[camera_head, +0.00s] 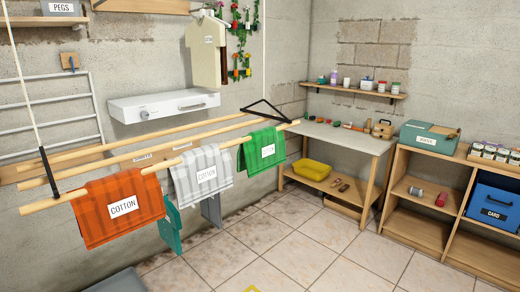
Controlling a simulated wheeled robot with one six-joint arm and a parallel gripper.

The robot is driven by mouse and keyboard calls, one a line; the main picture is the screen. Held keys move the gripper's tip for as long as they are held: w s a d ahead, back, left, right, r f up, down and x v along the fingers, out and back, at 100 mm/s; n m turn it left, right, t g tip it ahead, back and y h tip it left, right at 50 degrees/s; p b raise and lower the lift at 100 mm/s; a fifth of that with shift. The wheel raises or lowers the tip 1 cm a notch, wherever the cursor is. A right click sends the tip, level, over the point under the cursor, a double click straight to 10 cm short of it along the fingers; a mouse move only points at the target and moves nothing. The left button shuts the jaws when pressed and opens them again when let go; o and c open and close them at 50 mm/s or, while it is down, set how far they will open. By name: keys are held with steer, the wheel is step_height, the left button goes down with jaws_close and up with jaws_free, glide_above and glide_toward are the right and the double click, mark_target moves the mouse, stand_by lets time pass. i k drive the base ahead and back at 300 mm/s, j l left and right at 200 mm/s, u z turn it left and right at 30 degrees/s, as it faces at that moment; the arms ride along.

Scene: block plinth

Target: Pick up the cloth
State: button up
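Several cloths hang over the wooden rails of a hanging drying rack (150,152) at the left and middle. An orange cloth (95,222) labelled COTTON hangs nearest at the left. A grey-white striped cloth (200,187), also labelled, hangs in the middle. A green cloth (252,158) with a white label hangs at the right end. A teal piece (169,232) and a grey piece (211,210) hang lower, partly hidden behind the front cloths. My gripper cannot be made out in this view.
A table (345,137) with small items stands at the back, a yellow tub (312,169) beneath. Shelves (397,185) at the right hold a green box (429,138) and a blue bin (493,206). Tiled floor (310,240) is open in the middle. A small yellow thing shows at the bottom edge.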

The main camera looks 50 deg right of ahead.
mark_target(265, 151)
steer(key=z, duration=1.5)
